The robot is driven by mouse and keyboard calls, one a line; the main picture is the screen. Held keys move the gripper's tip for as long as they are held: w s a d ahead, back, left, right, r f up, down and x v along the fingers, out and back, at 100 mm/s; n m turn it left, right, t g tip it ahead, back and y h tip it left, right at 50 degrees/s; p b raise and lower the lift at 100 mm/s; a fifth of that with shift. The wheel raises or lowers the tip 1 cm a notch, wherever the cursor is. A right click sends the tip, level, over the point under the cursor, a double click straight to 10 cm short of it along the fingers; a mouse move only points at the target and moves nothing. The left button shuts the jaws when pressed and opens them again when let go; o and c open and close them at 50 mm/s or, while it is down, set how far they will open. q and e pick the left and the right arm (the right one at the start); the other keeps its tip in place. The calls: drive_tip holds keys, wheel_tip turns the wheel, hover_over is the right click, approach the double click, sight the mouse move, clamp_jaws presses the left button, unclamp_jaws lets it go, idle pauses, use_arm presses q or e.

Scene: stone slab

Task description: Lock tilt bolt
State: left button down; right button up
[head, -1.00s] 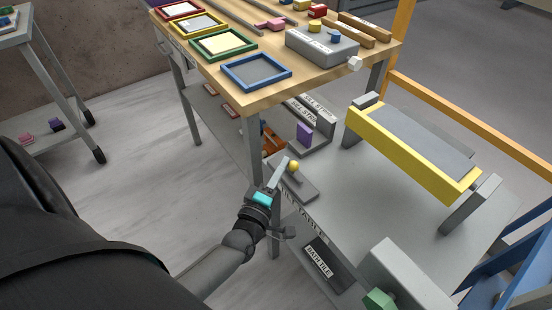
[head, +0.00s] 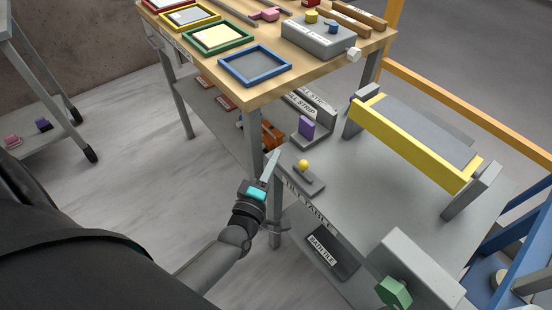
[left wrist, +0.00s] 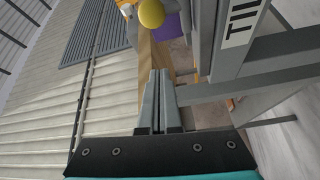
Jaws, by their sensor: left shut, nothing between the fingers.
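A small yellow ball knob (head: 303,164), which looks like the tilt bolt's handle, stands on a grey plate (head: 312,184) at the near left edge of the grey table labelled TILT TABLE (head: 308,205). My left gripper (head: 274,155) is shut and empty. In the head view its tips appear just left of the knob, with a small gap. In the left wrist view the shut fingers (left wrist: 155,80) point toward the yellow knob (left wrist: 151,13), which is at the top edge. The knob's lower part is unclear there. My right gripper is not in view.
A yellow-sided tilting panel (head: 412,143) stands at the right of the grey table. A purple block (head: 306,126) is behind the knob. A wooden table (head: 285,88) with coloured trays overhangs behind. A grey block with a green knob (head: 393,291) is at front right.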

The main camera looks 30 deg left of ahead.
use_arm(q)
drive_tip(key=s+d, duration=0.2)
drive_tip(key=s, duration=0.6)
drive_tip(key=shift+s+f+p, duration=0.2)
drive_tip(key=shift+f+p, duration=0.05)
drive_tip(key=shift+p, duration=0.2)
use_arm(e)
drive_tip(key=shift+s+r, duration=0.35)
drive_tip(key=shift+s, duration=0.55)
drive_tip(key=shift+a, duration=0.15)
